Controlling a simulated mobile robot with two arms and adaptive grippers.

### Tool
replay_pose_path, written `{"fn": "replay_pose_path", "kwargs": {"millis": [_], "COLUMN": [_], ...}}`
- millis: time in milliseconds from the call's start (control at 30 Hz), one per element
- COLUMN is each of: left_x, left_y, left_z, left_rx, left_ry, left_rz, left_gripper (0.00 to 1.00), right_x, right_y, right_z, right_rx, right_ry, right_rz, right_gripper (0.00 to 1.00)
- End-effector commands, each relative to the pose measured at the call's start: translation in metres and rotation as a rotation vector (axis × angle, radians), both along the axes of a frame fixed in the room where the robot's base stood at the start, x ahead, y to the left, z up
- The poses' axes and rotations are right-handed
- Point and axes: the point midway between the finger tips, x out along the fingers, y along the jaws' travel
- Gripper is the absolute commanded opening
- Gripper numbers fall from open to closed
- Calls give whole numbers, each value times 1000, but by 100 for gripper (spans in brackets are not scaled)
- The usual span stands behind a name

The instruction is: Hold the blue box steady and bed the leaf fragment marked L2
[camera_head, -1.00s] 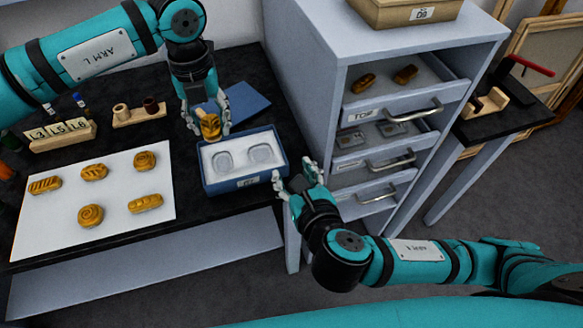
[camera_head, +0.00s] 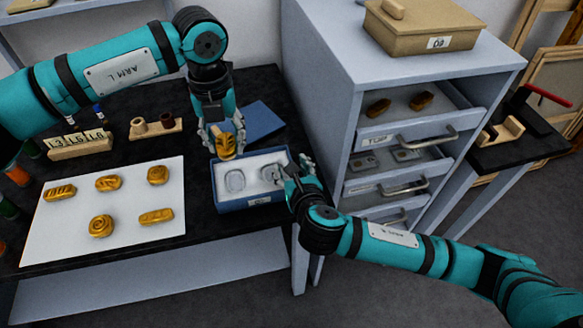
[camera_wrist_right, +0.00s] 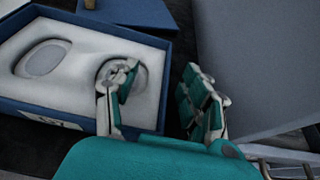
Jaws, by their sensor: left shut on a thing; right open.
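The blue box (camera_head: 231,206) stands on the black table, with a pale lining and two oval recesses. In the right wrist view, the box (camera_wrist_right: 20,100) shows both recesses, one partly behind a finger. My left gripper (camera_head: 223,134) is shut on a gold leaf fragment (camera_head: 226,147) with dark markings, above the box's back edge. I cannot read any L2 mark on it. My right gripper (camera_head: 298,168) is open at the box's right end. In the right wrist view, that gripper (camera_wrist_right: 158,95) has one finger over the right recess and the other beyond the right wall.
A white sheet (camera_head: 130,190) holds several gold fragments. A labelled block (camera_head: 80,146) and a small wooden stand (camera_head: 157,129) are behind it. A blue lid-like panel (camera_head: 262,120) lies behind the box. A grey cabinet (camera_head: 330,90) with open drawers stands close on the right.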

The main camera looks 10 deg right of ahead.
Motion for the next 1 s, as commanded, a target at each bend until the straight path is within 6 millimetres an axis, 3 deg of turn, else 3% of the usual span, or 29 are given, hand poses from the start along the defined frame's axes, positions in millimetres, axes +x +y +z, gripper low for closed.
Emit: {"fn": "replay_pose_path", "kwargs": {"millis": [167, 500, 1000], "left_x": [0, 0, -2], "left_y": [0, 0, 3], "left_z": [0, 0, -5], "left_rx": [0, 0, -3], "left_ry": [0, 0, 5], "left_rz": [0, 0, 14], "left_gripper": [15, 15, 15], "right_x": [0, 0, 0], "right_y": [0, 0, 0], "right_z": [0, 0, 0], "right_rx": [1, 1, 1], "right_ry": [0, 0, 0], "right_rz": [0, 0, 0], "right_gripper": [46, 1, 0]}}
